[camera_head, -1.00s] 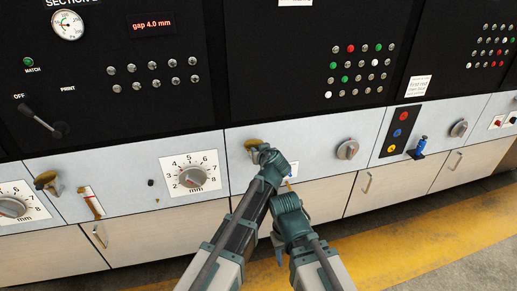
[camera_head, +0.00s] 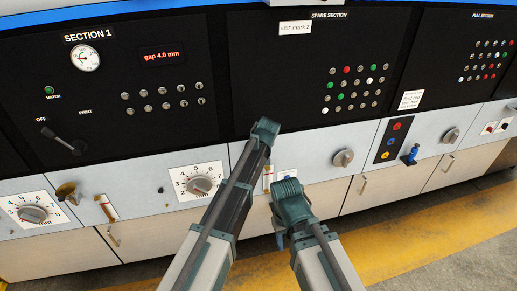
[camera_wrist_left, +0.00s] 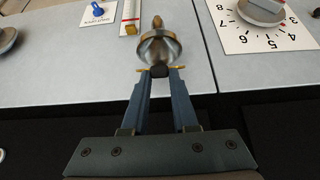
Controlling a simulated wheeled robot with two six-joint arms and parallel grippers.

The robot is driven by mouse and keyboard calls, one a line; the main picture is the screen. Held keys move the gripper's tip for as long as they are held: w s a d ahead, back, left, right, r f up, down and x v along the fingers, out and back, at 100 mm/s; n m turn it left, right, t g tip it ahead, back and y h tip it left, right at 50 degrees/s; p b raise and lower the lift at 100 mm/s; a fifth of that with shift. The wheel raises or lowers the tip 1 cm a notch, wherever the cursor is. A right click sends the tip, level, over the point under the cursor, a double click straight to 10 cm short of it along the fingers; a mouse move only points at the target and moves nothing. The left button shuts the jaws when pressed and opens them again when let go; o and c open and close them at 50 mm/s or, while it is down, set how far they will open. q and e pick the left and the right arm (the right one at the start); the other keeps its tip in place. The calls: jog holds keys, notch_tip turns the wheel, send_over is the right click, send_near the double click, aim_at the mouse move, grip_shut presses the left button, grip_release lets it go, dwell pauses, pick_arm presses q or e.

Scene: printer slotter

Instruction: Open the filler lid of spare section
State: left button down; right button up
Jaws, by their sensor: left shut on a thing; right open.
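The spare section (camera_head: 300,60) is the black panel with the SPARE SECTION label. Its filler is hidden behind my left arm in the head view. In the left wrist view a round metal filler (camera_wrist_left: 158,47) with a brown piece sticking out beyond it sits at the pale panel. My left gripper (camera_wrist_left: 158,72) is shut on a small dark knob at the filler's near edge. How far the lid is raised I cannot tell. My left gripper also shows from behind in the head view (camera_head: 264,130). My right gripper (camera_head: 291,198) is open, low in front of the cabinets, away from the filler.
Section 1 has its own brass filler (camera_head: 66,190) at left. A gap dial (camera_head: 199,185) lies left of my left arm, a grey knob (camera_head: 343,158) to the right. A sight gauge (camera_wrist_left: 131,15) stands close to the filler. The yellow floor strip (camera_head: 400,248) is clear.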

pick_arm(q)
jog(key=shift+w+r, duration=0.1)
dwell(0.3)
jog(key=c, duration=0.7)
grip_release()
jog(key=p+v, duration=1.1)
jog(key=v, duration=0.2)
jog(key=shift+r+p, duration=0.35)
jog(key=shift+p, duration=0.05)
